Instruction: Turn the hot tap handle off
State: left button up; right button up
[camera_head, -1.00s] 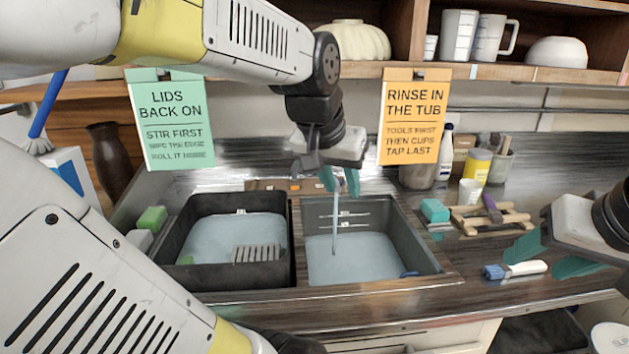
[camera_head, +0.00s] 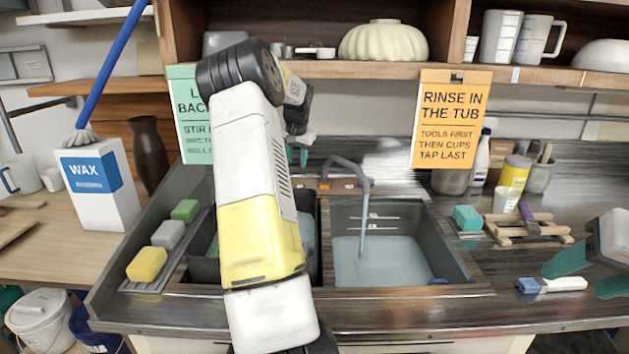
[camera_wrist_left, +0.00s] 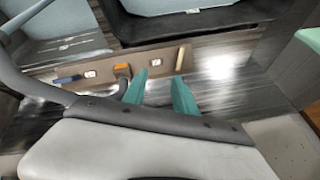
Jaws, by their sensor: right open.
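The grey tap (camera_head: 350,168) arches over the right basin, and a thin stream of water falls from it. In the left wrist view, the panel behind the basins carries a blue handle (camera_wrist_left: 66,80), an orange piece (camera_wrist_left: 122,68) and a tan upright handle (camera_wrist_left: 180,58) beside small white labels. I cannot tell for sure which is the hot handle. My left gripper (camera_wrist_left: 160,76) is open and empty, its teal fingers apart just short of the panel, near the orange and tan pieces. In the head view my arm mostly hides it. My right gripper (camera_head: 570,279) is open at the right.
The right basin (camera_head: 455,262) holds water; my left arm covers much of the left basin (camera_head: 203,268). Sponges (camera_head: 147,264) line the left edge. A brush (camera_head: 552,285) lies near my right gripper. A wooden rack (camera_head: 510,232) stands behind it. A shelf (camera_head: 385,68) and hanging signs overhang the back.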

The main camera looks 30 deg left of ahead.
pick_arm(q)
jog(key=shift+n, duration=0.3)
jog(key=w+a+f, duration=0.1)
jog(key=a+f, duration=0.1)
jog(key=f, duration=0.1)
jog(key=a+f, duration=0.3)
jog(key=f, duration=0.1)
jog(key=w+a+f, duration=0.1)
jog(key=a+f, duration=0.1)
jog(key=f, duration=0.1)
jog(key=shift+w+a+f, duration=0.25)
jog(key=shift+w+f, duration=0.1)
grip_shut()
